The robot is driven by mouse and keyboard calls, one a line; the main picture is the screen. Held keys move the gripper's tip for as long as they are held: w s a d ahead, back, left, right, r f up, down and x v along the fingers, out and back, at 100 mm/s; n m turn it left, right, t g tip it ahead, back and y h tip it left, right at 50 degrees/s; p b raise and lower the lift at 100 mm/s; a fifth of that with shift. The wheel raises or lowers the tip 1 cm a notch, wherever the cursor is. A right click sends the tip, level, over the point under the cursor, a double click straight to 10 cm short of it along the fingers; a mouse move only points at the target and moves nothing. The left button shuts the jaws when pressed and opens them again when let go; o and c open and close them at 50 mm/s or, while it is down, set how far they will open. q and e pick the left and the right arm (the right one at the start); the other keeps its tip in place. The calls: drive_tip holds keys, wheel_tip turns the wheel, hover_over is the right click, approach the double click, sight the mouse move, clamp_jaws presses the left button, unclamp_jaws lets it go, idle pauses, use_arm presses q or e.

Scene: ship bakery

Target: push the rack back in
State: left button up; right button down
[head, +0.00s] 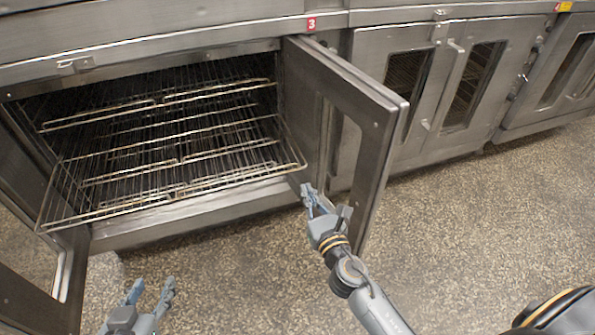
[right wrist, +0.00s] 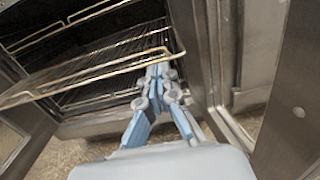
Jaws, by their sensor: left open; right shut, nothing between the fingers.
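The wire rack (head: 170,195) sticks out of the open oven (head: 150,235), its front bar past the oven's lower front edge. In the right wrist view the front bar (right wrist: 90,77) crosses from the left to the fingertips. My right gripper (head: 308,190) is shut and empty, close to the rack's right front corner. In its wrist view the fingertips (right wrist: 158,72) overlap the bar near its right end; I cannot tell if they touch it. My left gripper (head: 150,292) is open and empty, low in front of the oven, apart from the rack.
The right oven door (head: 365,135) stands open beside my right gripper. The left door (head: 40,300) is open too. Another rack (head: 155,105) sits higher inside the oven. Closed ovens (head: 440,85) stand to the right.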

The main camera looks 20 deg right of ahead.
sight(294, 165)
drive_tip(key=w, duration=0.6)
drive_tip(key=shift+w, duration=0.25)
use_arm(q)
drive_tip(key=shift+w+d+r+t, duration=0.15)
drive_tip(key=shift+w+r+t, duration=0.15)
drive_tip(key=shift+r, duration=0.05)
use_arm(e)
drive_tip(key=shift+w+f, duration=0.1)
drive_tip(key=shift+w, duration=0.6)
